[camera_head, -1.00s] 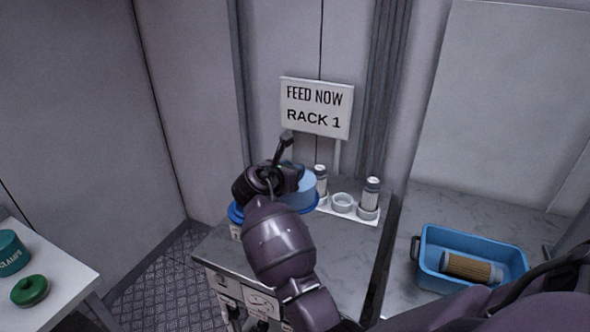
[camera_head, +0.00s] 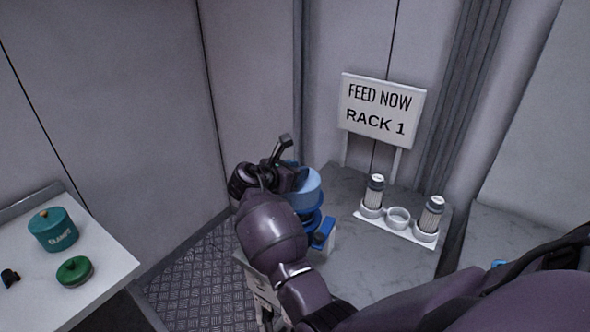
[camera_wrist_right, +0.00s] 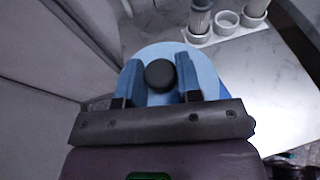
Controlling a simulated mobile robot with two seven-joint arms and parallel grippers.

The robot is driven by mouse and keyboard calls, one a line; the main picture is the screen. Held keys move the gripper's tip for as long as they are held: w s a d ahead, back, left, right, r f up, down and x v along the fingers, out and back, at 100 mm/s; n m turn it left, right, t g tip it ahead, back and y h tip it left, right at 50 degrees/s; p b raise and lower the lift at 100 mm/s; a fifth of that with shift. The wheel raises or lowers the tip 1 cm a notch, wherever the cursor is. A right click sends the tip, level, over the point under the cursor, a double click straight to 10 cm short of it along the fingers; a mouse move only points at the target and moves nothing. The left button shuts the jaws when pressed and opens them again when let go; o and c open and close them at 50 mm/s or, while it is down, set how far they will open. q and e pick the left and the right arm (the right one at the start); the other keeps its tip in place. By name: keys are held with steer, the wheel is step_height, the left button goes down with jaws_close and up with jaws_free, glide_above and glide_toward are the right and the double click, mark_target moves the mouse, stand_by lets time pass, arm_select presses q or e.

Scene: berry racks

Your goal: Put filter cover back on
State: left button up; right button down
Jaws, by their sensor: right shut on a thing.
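My right gripper (camera_head: 290,182) is shut on the light blue filter cover (camera_head: 308,190) by its black knob. In the right wrist view, the knob (camera_wrist_right: 160,75) sits between the two fingers (camera_wrist_right: 159,82) and the round cover (camera_wrist_right: 150,52) spreads beneath them. A darker blue filter housing (camera_head: 322,236) stands below the cover at the left end of the grey counter, partly hidden by my arm. I cannot tell whether the cover touches it. My left gripper is not in view.
The FEED NOW RACK 1 sign (camera_head: 381,110) stands behind. A side table (camera_head: 110,262) at left holds a teal pot (camera_head: 54,229) and a green lid (camera_head: 74,270).

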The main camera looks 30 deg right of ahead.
steer(key=shift+f+b, duration=1.6)
steer(key=shift+b, duration=0.35)
steer(key=shift+w+f, duration=0.1)
steer(key=shift+f, duration=1.65)
steer(key=shift+f+p, duration=0.25)
steer(key=shift+p, duration=0.1)
steer(key=c, duration=0.7)
jaws_free()
